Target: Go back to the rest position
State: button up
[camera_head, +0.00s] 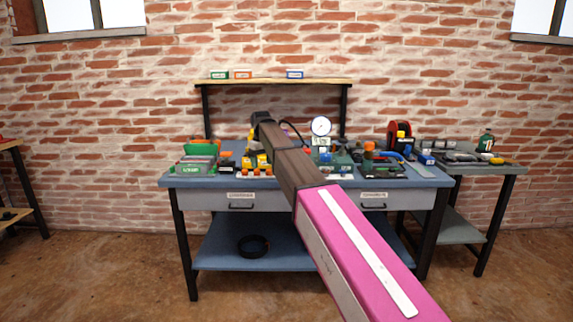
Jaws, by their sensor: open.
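My arm reaches from the lower right up over the workbench (180,181). Its pink link is nearest the camera and a dark brown link follows. My gripper (262,118) is at the far end, a small dark shape above the back of the bench top. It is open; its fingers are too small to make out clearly. Part of the bench top and its contents are hidden behind my arm.
A round gauge (320,126) stands right of my arm. Green boxes (201,149) are at the bench's left, a red item (398,131) at its right. A shelf (265,81) with small boxes is behind. A side table (508,169) adjoins at right.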

jog(key=s+d+f+m, duration=0.2)
jog(key=s+d+f, duration=0.4)
jog(key=d+f, duration=0.3)
jog(key=s+d+f+m, duration=0.1)
jog(key=s+d+f, duration=0.55)
jog(key=f, duration=0.45)
jog(key=s+d+f+m, duration=0.2)
jog(key=s+d+f, duration=0.5)
jog(key=s, duration=0.2)
jog(key=s+d+f+m, duration=0.2)
jog(key=s+d+f, duration=0.4)
jog(key=s, duration=0.4)
jog(key=shift+s+d+f+m, duration=0.25)
jog(key=shift+d+f+m, duration=0.15)
jog(key=shift+f, duration=0.15)
